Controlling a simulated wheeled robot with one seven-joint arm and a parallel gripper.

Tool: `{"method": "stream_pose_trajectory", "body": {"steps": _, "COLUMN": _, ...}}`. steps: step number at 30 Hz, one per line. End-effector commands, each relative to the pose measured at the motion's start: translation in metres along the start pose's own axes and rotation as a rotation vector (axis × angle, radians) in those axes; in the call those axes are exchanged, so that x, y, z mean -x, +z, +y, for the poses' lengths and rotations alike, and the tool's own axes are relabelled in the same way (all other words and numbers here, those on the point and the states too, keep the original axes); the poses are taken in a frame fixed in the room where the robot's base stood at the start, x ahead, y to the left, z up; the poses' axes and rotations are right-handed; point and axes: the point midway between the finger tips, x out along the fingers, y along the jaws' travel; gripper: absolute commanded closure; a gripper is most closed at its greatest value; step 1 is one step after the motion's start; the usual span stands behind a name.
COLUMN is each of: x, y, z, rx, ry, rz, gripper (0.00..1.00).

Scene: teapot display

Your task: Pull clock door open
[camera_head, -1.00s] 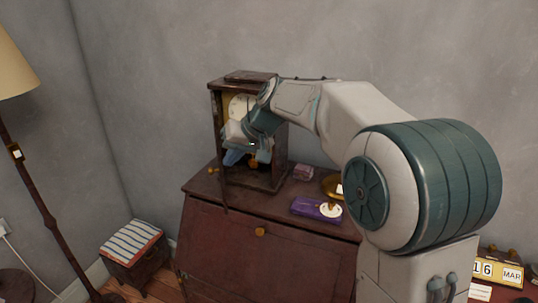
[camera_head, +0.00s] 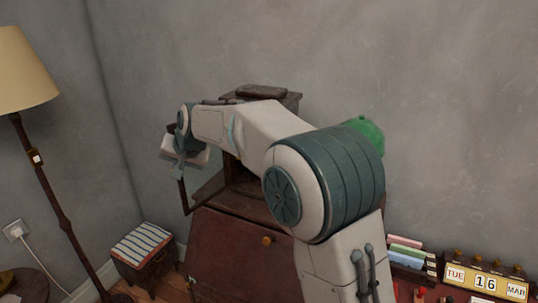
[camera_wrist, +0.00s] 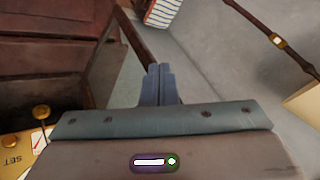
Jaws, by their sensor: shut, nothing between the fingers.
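The clock (camera_head: 268,95) is a dark wooden case on top of the brown desk, largely hidden behind my arm in the head view. Its door (camera_head: 183,196) stands swung out to the left of the case, its lower frame showing below my gripper (camera_head: 178,173). In the wrist view the door's wooden frame bar (camera_wrist: 136,36) runs just beyond my fingertips (camera_wrist: 161,72), which are pressed together and empty. I cannot tell whether they touch the bar. Part of a yellow panel marked SET (camera_wrist: 12,158) and a brass knob (camera_wrist: 41,112) show at lower left.
The desk (camera_head: 235,250) has a brass knob on its front. A floor lamp (camera_head: 48,190) stands at left, with a striped stool (camera_head: 142,245) between. A green object (camera_head: 365,130) is behind my arm; a calendar (camera_head: 485,280) is at right.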

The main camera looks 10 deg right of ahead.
Motion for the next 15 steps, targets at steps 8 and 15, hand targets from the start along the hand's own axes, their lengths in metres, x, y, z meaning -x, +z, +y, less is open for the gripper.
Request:
{"method": "stream_pose_trajectory", "body": {"steps": 8, "x": -0.015, "y": -0.012, "z": -0.021, "rx": 0.002, "ry": -0.001, "rz": -0.001, "gripper": 1.00}}
{"method": "stream_pose_trajectory", "body": {"steps": 15, "x": -0.021, "y": -0.016, "z": -0.025, "rx": 0.003, "ry": -0.001, "rz": 0.000, "gripper": 1.00}}
